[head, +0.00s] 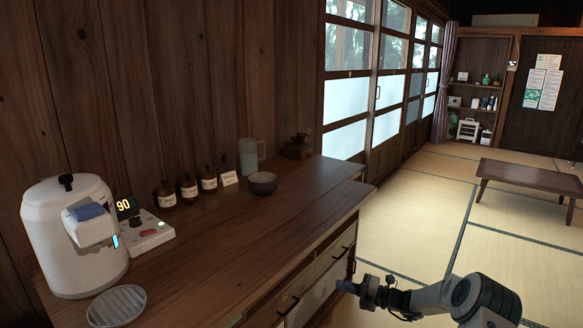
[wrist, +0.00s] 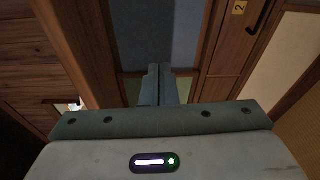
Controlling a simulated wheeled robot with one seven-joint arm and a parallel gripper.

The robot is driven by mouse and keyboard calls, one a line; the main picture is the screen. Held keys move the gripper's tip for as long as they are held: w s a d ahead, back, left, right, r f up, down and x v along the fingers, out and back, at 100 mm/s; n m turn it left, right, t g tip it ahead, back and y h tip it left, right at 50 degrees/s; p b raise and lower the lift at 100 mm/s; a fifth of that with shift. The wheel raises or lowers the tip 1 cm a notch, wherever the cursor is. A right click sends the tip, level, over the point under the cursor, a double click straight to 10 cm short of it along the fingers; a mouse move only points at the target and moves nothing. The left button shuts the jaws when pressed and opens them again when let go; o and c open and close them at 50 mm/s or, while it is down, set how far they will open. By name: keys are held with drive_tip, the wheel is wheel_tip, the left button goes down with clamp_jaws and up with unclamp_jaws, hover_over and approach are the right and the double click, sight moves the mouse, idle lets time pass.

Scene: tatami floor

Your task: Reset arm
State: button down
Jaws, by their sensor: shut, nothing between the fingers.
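My arm reaches in from the lower right in the head view. My gripper (head: 345,286) is at its left end, in front of the drawers of the wooden cabinet (head: 235,250) and below the level of its top. In the wrist view my gripper (wrist: 155,70) has its two fingers together, with nothing between them. Beyond the fingers the wrist view shows wooden drawer fronts, one with a small label marked 2 (wrist: 239,7), and a grey-blue surface.
On the cabinet top stand a white water boiler (head: 75,240), several brown bottles (head: 188,188), a dark bowl (head: 263,183) and a pale pitcher (head: 250,155). A low table (head: 530,174) stands at the right. The tatami floor (head: 415,220) between is clear.

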drive_tip(key=s+a+r+n+g+h+p, duration=0.3)
drive_tip(key=s+a+r+n+g+p, duration=0.15)
drive_tip(key=s+r+n, duration=0.45)
drive_tip(key=s+a+r+n+g+h+p, duration=0.3)
drive_tip(key=s+a+r+n, duration=0.3)
drive_tip(key=r+n, duration=0.45)
drive_tip(key=s+d+r+n+h+p, duration=0.2)
drive_tip(key=s+r+n, duration=0.4)
drive_tip(key=s, duration=0.3)
drive_tip(key=s+d+r+n+t+h+p, duration=0.1)
drive_tip(key=s+d+r+n+h+p, duration=0.2)
drive_tip(key=s+r+n, duration=0.3)
drive_tip(key=s+d+r+n+t+h+p, duration=0.1)
drive_tip(key=s+d+r+n+h+p, duration=0.2)
drive_tip(key=s+n, duration=0.5)
drive_tip(key=shift+s+d+r+n+h+p, duration=0.3)
drive_tip(key=shift+s+r+h+p, duration=0.65)
drive_tip(key=shift+s+r, duration=0.8)
drive_tip(key=shift+a+f+t, duration=0.1)
drive_tip(key=shift+t, duration=0.15)
